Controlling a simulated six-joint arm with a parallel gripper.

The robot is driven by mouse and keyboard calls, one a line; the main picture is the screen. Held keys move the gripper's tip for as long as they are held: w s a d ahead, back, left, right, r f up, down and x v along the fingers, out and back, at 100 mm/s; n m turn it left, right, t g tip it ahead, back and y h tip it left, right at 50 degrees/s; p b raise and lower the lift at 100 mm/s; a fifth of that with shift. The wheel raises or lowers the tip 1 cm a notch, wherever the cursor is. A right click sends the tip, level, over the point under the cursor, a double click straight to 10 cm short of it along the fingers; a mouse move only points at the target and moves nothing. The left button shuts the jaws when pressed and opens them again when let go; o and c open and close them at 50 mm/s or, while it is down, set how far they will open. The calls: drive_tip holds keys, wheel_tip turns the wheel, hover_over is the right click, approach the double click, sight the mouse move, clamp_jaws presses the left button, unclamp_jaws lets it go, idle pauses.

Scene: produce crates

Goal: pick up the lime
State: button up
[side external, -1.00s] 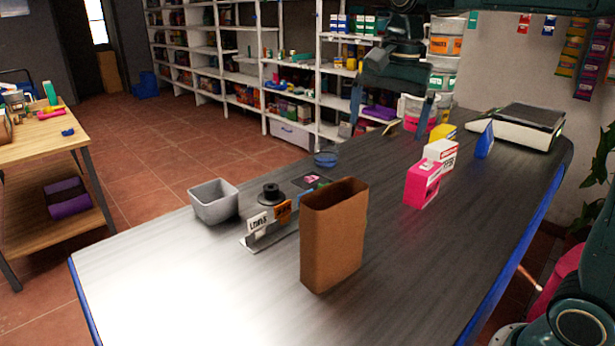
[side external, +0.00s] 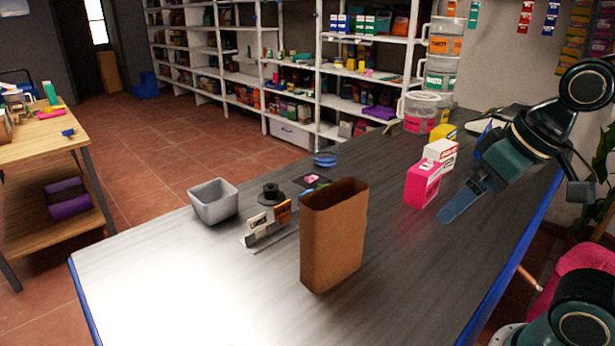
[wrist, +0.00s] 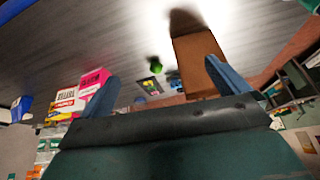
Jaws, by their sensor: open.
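A small green round thing, which looks like the lime (wrist: 155,64), lies on the counter in the wrist view, close to the brown paper bag (wrist: 195,60). I cannot make it out in the side external view, where the bag (side external: 331,238) may hide it. My gripper (side external: 446,217) is above the right part of the counter, pointing down and left, just right of the pink box (side external: 421,184). In the wrist view the two blue fingers of my gripper (wrist: 161,70) are spread with nothing between them. The lime is beyond the fingertips, apart from them.
The bag stands upright on the counter (side external: 190,290). Left of it are a grey bin (side external: 213,201), a small label stand (side external: 265,228) and a black roll (side external: 271,192). A blue round item (side external: 325,159) sits at the far edge. The counter's near left is clear.

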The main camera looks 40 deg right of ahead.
drive_tip(key=shift+s+a+f+n, duration=0.1)
drive_tip(key=shift+s+f+n, duration=0.4)
drive_tip(key=shift+s+f, duration=0.15)
drive_tip(key=c, duration=0.7)
drive_tip(key=shift+w, duration=0.1)
drive_tip(key=w+d+m+g+y, duration=0.2)
drive_tip(key=w+m, duration=0.8)
drive_tip(key=w, duration=0.2)
drive_tip(key=w+d+f+m, duration=0.1)
drive_tip(key=w+d+m, duration=0.2)
drive_tip(key=w+d+f+m+y, duration=0.1)
drive_tip(key=w+d+f+m, duration=0.1)
drive_tip(key=w+d+m, duration=0.1)
drive_tip(key=w+d+f+m+y, duration=0.1)
drive_tip(key=w+d+f+m, duration=0.1)
drive_tip(key=w+d+m, duration=0.1)
drive_tip(key=shift+w+d+f+m+g, duration=0.1)
drive_tip(key=shift+w+d+m+g, duration=0.15)
drive_tip(key=shift+m, duration=0.2)
drive_tip(key=shift+w+f+m+g, duration=0.1)
drive_tip(key=shift+w+m+g, duration=0.05)
drive_tip(key=shift+w+m, duration=0.25)
